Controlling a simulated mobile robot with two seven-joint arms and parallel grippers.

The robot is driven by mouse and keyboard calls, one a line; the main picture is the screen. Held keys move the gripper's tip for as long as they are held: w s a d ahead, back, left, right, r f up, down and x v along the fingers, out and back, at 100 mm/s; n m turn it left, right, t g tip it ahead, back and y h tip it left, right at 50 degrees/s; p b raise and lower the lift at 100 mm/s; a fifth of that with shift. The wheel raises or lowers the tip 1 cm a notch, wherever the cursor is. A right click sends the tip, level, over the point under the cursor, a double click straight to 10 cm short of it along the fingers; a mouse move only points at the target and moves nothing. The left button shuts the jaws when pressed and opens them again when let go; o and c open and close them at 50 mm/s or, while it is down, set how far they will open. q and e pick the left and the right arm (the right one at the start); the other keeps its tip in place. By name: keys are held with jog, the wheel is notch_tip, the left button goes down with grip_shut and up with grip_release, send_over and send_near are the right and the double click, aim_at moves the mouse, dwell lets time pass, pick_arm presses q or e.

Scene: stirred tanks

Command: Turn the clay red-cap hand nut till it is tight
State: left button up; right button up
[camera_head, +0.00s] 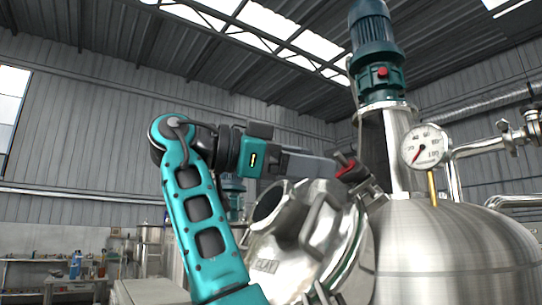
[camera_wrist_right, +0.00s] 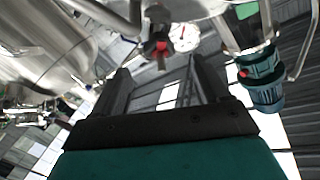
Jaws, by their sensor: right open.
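In the right wrist view the red nut (camera_wrist_right: 161,48) shows ahead, between and beyond the fingers. My right gripper (camera_head: 332,170) points right at the nut, its dark fingers close to it in the head view. It is open in the right wrist view (camera_wrist_right: 162,72), with nothing between the fingers. I cannot tell from the head view whether a finger touches the nut. My left gripper is out of view.
The steel tank dome (camera_head: 455,240) fills the lower right. A teal motor (camera_head: 372,45) stands above the neck. A round gauge (camera_head: 425,146) and pipes (camera_head: 490,148) are right of the nut. A shelf with bottles (camera_head: 76,265) is far left.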

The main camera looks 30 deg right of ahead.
jog(key=v, duration=0.7)
dwell(0.3)
